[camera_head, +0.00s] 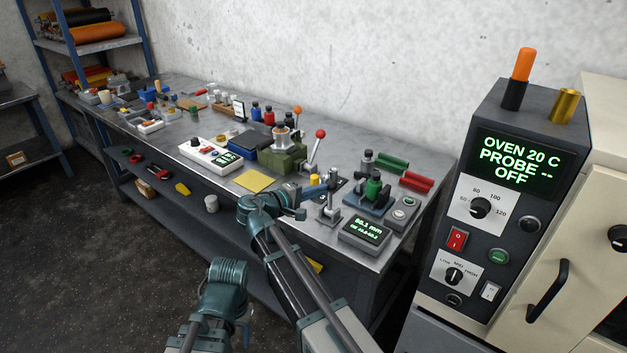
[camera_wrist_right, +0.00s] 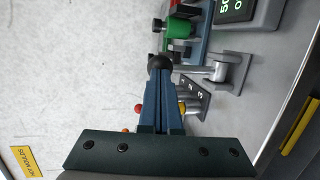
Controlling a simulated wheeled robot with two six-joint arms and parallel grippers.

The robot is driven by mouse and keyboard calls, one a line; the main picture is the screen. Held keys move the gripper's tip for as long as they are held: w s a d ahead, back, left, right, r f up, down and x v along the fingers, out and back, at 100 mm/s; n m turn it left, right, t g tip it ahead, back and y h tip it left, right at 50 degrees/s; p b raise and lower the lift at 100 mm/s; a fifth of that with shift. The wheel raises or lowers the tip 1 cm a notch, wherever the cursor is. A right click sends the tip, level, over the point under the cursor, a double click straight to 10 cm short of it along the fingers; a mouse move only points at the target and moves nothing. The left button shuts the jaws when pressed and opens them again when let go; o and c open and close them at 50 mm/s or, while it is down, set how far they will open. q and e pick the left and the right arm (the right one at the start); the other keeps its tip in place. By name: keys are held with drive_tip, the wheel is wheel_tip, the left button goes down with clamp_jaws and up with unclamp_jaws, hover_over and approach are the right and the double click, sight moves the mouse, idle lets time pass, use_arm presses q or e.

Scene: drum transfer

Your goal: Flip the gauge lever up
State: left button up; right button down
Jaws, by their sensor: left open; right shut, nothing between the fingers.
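My right gripper (camera_head: 318,188) is shut and empty, low over the front of the bench. In the right wrist view its blue fingers (camera_wrist_right: 161,90) point up to a black ball knob (camera_wrist_right: 160,61). The knob ends a grey lever arm (camera_wrist_right: 197,70) that lies sideways from a grey bracket (camera_wrist_right: 230,70); I cannot tell whether fingers and knob touch. In the head view the lever's grey stand (camera_head: 328,212) is just left of the gauge display (camera_head: 366,230), which reads 80.1 mm. The gauge's green part (camera_head: 374,187) stands behind. My left gripper (camera_head: 246,335) is open, low in front of the bench.
A green press (camera_head: 284,158) with a red-knobbed lever stands left of the gauge, and a yellow pad (camera_head: 255,181) lies in front of it. Green and red blocks (camera_head: 416,181) lie behind the gauge. The oven panel (camera_head: 497,205) rises at the right.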

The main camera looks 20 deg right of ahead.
drive_tip(key=w+d+r+y+p, duration=0.1)
drive_tip(key=p, duration=0.1)
drive_tip(key=w+d+g+y+p, duration=0.1)
drive_tip(key=p, duration=0.2)
drive_tip(key=shift+d+r+g, duration=0.3)
drive_tip(key=shift+r, duration=0.05)
drive_tip(key=shift+w+d+f+y+p, duration=0.1)
drive_tip(key=shift+w+d+y+p, duration=0.1)
drive_tip(key=shift+y+p, duration=0.3)
drive_tip(key=shift+w+d+f+n, duration=0.15)
drive_tip(key=shift+d+f+n, duration=0.05)
drive_tip(key=shift+n, duration=0.1)
drive_tip(key=shift+w+d+f, duration=0.1)
drive_tip(key=shift+w+d, duration=0.1)
drive_tip(key=shift+d, duration=0.05)
use_arm(q)
wheel_tip(320, 180, up, 8)
use_arm(e)
drive_tip(key=shift+w+d, duration=0.1)
use_arm(q)
drive_tip(key=shift+s+a, duration=0.1)
use_arm(e)
drive_tip(key=shift+d, duration=0.1)
